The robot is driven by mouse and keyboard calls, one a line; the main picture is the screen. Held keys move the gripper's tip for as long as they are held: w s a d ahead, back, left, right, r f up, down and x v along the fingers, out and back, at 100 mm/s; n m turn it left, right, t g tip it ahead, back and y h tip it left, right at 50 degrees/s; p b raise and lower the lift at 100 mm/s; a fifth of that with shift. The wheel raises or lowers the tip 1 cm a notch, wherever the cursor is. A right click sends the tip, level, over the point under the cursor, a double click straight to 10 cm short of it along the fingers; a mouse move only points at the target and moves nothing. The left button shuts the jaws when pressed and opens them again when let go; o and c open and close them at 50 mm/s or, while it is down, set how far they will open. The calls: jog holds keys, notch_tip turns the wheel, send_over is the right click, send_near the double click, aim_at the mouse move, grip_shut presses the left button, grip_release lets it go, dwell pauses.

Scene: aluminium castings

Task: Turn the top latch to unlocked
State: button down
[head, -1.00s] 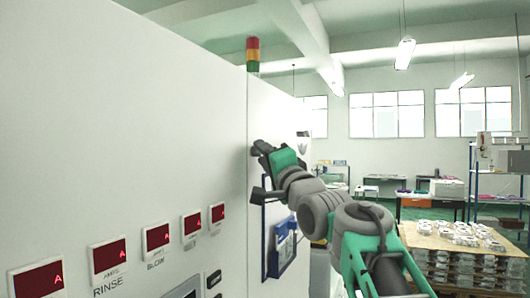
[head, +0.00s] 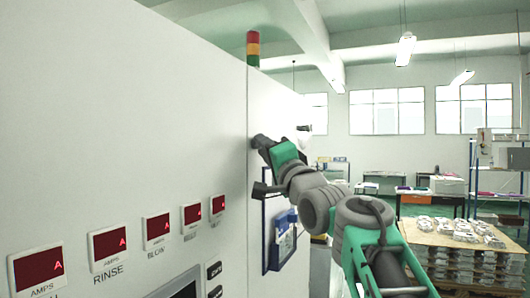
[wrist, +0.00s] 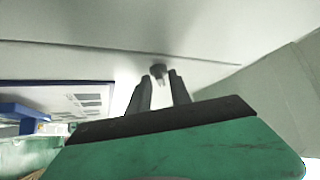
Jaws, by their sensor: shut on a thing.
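My gripper (wrist: 159,82) is at the white cabinet's front, near a vertical panel seam. Its two dark fingers are close together around a small dark round latch (wrist: 158,71) in the wrist view. They are shut on it; the finger bodies hide part of it, and its turned angle cannot be told. In the head view my gripper (head: 260,142) reaches the cabinet face just right of the seam, and the latch is hidden there by the fingers.
The white cabinet (head: 120,110) fills the left, with several red displays (head: 108,242) low on it. A blue-framed board (head: 282,235) hangs below my gripper; it also shows in the wrist view (wrist: 70,95). A pallet of castings (head: 450,240) stands at right.

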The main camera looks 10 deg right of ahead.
jog(key=shift+w+d+f+n+g+y+b, duration=0.15)
jog(key=shift+n+g+y+b, duration=0.75)
jog(key=shift+n+y, duration=2.25)
jog(key=shift+w+d+f+n+g+y+b, duration=0.15)
jog(key=shift+n+g+y+b, duration=0.7)
jog(key=shift+n+y, duration=2.25)
jog(key=shift+w+d+n+g+y+b, duration=0.25)
jog(key=shift+n+g+y, duration=1.4)
jog(key=shift+n, duration=2.6)
jog(key=shift+a+n+y, duration=0.1)
jog(key=shift+n+y, duration=0.2)
jog(key=shift+y, duration=0.2)
jog(key=c, duration=1.5)
grip_release()
jog(key=shift+f, duration=0.1)
